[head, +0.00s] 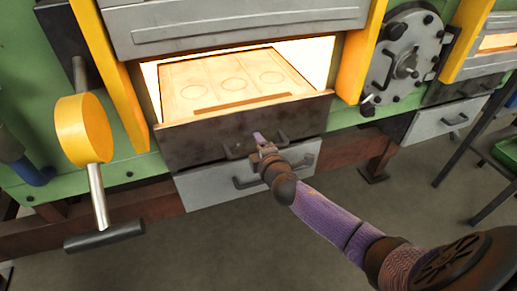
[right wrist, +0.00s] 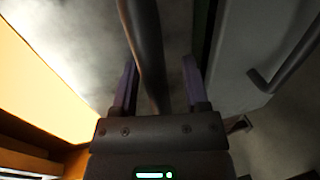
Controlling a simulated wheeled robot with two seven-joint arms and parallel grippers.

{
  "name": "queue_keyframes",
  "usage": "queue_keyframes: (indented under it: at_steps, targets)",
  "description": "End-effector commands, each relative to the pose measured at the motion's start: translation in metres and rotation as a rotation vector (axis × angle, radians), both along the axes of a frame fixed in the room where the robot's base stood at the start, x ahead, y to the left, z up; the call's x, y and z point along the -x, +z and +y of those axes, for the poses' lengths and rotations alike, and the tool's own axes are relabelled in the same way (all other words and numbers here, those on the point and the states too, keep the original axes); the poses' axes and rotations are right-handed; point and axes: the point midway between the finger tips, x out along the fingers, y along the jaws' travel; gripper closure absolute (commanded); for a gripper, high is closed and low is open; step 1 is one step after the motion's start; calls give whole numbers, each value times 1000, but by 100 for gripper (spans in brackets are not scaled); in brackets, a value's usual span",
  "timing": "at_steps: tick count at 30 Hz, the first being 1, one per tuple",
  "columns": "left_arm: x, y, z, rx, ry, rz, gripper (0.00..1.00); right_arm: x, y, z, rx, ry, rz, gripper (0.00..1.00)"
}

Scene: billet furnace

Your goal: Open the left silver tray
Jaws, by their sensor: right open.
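The left silver tray (head: 215,188) is a grey drawer front with a dark bar handle, low under the glowing furnace opening, and it looks shut. Its handle (head: 275,172) is to the lower right of my right gripper (head: 259,142). My right gripper is open, in front of the dark front panel (head: 190,143) above the silver tray. In the right wrist view a dark bar (right wrist: 145,45) runs between the open fingers (right wrist: 158,85), and they are not closed on it. A grey panel with a bar handle (right wrist: 285,65) shows at the right there. My left gripper is not in view.
The furnace opening (head: 222,80) glows above the dark panel. A yellow disc with a metal rod (head: 83,130) stands at the left. A second silver drawer (head: 430,124) is at the right, near a dark-legged stand (head: 467,150). The floor in front is clear.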

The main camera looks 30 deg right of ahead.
Motion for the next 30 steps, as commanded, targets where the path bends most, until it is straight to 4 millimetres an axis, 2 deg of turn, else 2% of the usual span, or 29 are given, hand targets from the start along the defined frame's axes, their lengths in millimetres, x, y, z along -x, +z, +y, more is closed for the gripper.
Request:
queue_keyframes:
  at_steps: [5, 8, 12, 14, 30]
  targets:
    - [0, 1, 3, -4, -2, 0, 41, 0, 0, 0, 0, 0, 0, 42]
    - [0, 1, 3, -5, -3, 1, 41, 0, 0, 0, 0, 0, 1, 59]
    - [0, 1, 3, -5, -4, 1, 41, 0, 0, 0, -1, 0, 1, 88]
    - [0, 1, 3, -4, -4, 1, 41, 0, 0, 0, -1, 0, 1, 100]
    - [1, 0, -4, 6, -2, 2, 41, 0, -1, 0, -1, 0, 2, 100]
